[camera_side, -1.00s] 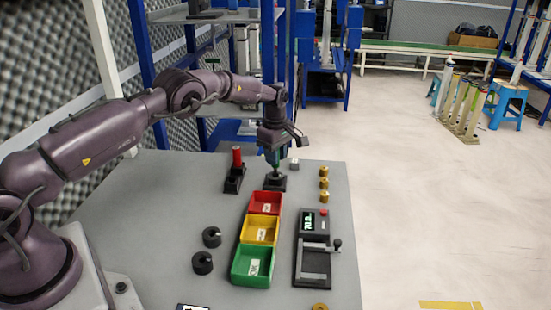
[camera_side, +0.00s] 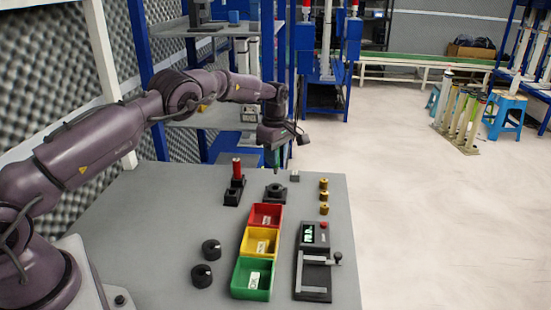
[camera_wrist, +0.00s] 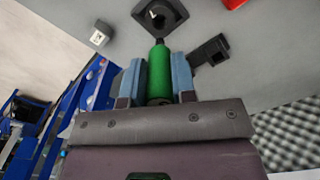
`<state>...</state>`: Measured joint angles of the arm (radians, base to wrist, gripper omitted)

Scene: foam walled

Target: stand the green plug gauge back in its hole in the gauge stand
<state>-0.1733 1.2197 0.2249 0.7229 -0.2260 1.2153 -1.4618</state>
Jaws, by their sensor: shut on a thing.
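The green plug gauge (camera_wrist: 158,76) is held between the two blue fingers of my gripper (camera_wrist: 158,80) in the wrist view. Its dark narrow end points toward the gauge stand. In the side view my gripper (camera_side: 273,146) is above and behind the stand, and the green gauge (camera_side: 275,160) hangs below it, mostly hidden. The black gauge stand (camera_side: 275,193) sits on the table with its round hole open on top. The stand also shows at the top of the wrist view (camera_wrist: 175,14). The gauge appears to be outside the hole, with a gap to the stand.
A red cylinder (camera_side: 237,168) stands in a black block (camera_side: 233,196) left of the stand. A small grey cube (camera_side: 294,177) lies to the right, near several brass pieces (camera_side: 324,196). Red (camera_side: 266,216), yellow and green bins run in front of the stand.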

